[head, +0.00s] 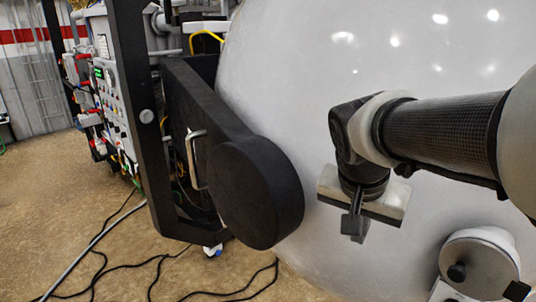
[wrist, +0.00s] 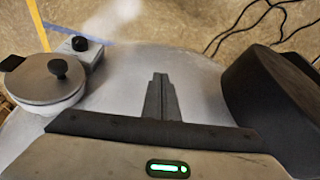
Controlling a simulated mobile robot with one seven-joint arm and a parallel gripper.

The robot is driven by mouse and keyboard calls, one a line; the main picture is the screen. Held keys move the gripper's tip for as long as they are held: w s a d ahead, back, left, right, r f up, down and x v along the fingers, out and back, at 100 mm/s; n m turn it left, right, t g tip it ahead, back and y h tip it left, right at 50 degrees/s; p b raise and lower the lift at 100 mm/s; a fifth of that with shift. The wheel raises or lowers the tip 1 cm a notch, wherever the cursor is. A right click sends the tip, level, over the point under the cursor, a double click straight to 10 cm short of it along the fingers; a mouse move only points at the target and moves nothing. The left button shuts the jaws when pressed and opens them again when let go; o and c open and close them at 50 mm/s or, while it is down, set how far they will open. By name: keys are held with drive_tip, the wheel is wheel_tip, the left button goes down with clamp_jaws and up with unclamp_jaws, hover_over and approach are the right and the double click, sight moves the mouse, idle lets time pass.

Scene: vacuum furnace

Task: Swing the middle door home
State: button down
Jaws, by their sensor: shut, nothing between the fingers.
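A thick black door (head: 225,135) with a rounded end and a silver bar handle (head: 195,158) stands at an angle out from a black frame, in front of the big pale vessel. It is the only large door I can make out; its hinge is not clear. Its rounded black end also shows at the right edge of the wrist view (wrist: 270,105). My gripper (head: 355,232) is shut and empty, pointing down to the right of the door's rounded end and apart from it. In the wrist view the closed fingers (wrist: 160,80) touch nothing visible.
The glossy pale vessel (head: 330,50) fills the space behind my arm. A control panel (head: 115,85) stands at left. Black cables (head: 150,260) lie on the brown floor.

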drive_tip(key=w+d+f, duration=0.4)
drive_tip(key=w+f, duration=0.2)
drive_tip(key=f, duration=0.3)
drive_tip(key=shift+w+d, duration=0.15)
drive_tip(key=shift+d, duration=0.2)
drive_tip(key=shift+d, duration=0.15)
